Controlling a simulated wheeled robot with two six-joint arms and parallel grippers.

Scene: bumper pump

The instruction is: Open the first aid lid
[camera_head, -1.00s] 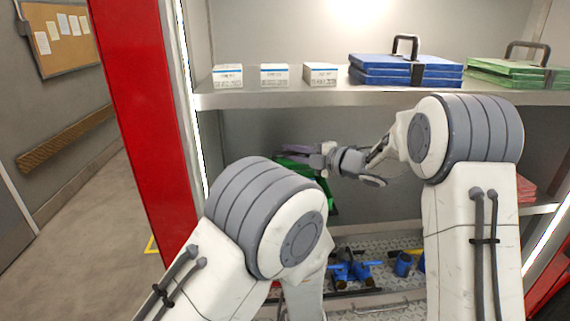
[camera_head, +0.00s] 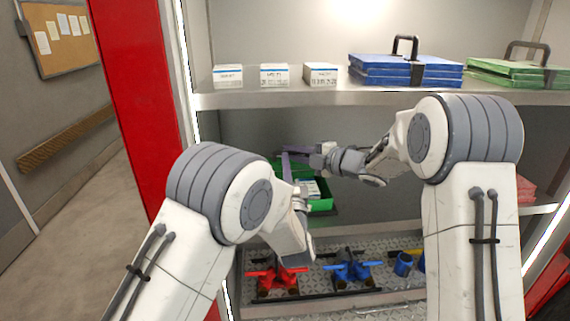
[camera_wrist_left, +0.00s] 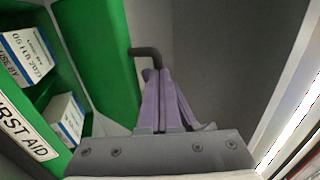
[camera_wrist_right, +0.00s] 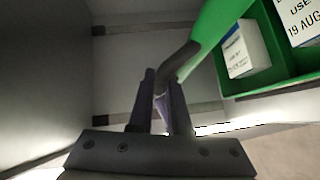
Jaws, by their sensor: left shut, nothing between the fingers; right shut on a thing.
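The green first aid case (camera_head: 321,205) is on the shelf below the boxes, partly hidden by my arms. Its green lid (camera_wrist_left: 95,55) is raised, and white boxes (camera_wrist_left: 65,118) show inside. The dark lid handle (camera_wrist_right: 176,62) is between the fingers of my right gripper (camera_wrist_right: 160,95), which is shut on it. My left gripper (camera_wrist_left: 158,85) is shut and empty beside the lid, with the handle (camera_wrist_left: 145,52) just beyond its fingertips. In the left wrist view I cannot tell whether the fingers touch the lid or handle.
The upper shelf (camera_head: 300,98) holds white boxes (camera_head: 274,75), blue cases (camera_head: 405,70) and green cases (camera_head: 515,73). Below are red valves (camera_head: 277,277) and blue valves (camera_head: 352,268). A red cabinet post (camera_head: 145,90) and light strip bound the left side.

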